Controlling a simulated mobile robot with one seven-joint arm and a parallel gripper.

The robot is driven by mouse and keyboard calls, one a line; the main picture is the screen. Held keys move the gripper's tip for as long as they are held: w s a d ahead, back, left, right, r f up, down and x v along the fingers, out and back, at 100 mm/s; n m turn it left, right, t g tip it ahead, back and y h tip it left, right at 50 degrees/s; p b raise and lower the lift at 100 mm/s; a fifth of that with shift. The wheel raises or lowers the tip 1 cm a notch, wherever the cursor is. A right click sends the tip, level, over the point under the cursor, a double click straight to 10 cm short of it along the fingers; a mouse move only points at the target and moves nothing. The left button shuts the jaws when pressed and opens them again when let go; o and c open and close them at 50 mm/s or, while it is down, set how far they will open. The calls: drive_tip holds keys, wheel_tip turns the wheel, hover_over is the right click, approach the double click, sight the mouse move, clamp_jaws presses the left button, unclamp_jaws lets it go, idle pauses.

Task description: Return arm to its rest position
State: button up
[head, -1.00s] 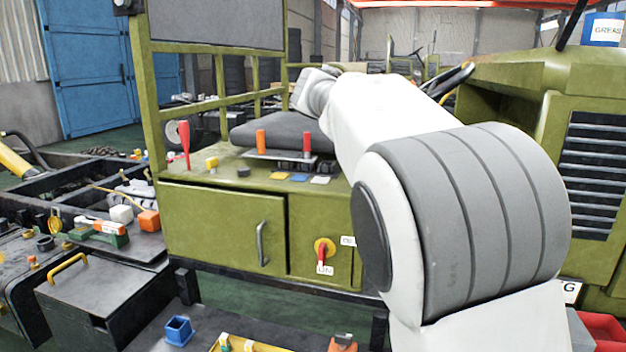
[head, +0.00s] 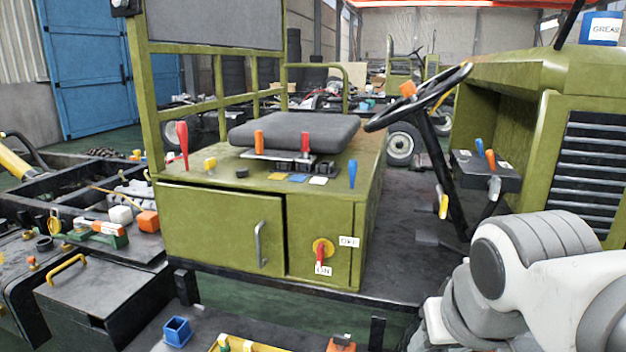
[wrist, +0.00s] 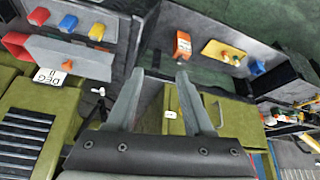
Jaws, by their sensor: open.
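My arm (head: 545,270) is folded low at the right of the head view, in front of the green vehicle. Its white and grey links cover the lower right corner, and I cannot make out my fingers there. In the wrist view my gripper (wrist: 158,80) is open, with two grey fingers spread apart and nothing between them. The fingers point over a dark surface and the green cabinet (wrist: 215,115), apart from the objects around them.
The green cabinet (head: 222,228) carries a grey seat (head: 295,132) and several levers. A steering wheel (head: 420,97) stands right of it. A blue open box (head: 178,331) lies on the dark front surface. The wrist view shows an orange block (wrist: 182,46) and a red bin (wrist: 20,44).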

wheel_tip(320, 180, up, 12)
drive_tip(key=s+a+p, duration=0.1)
drive_tip(key=s+p, duration=0.1)
drive_tip(key=p, duration=1.2)
drive_tip(key=shift+s+a+p, duration=0.15)
drive_tip(key=shift+s+p, duration=0.2)
drive_tip(key=shift+s, duration=0.05)
drive_tip(key=shift+c, duration=0.2)
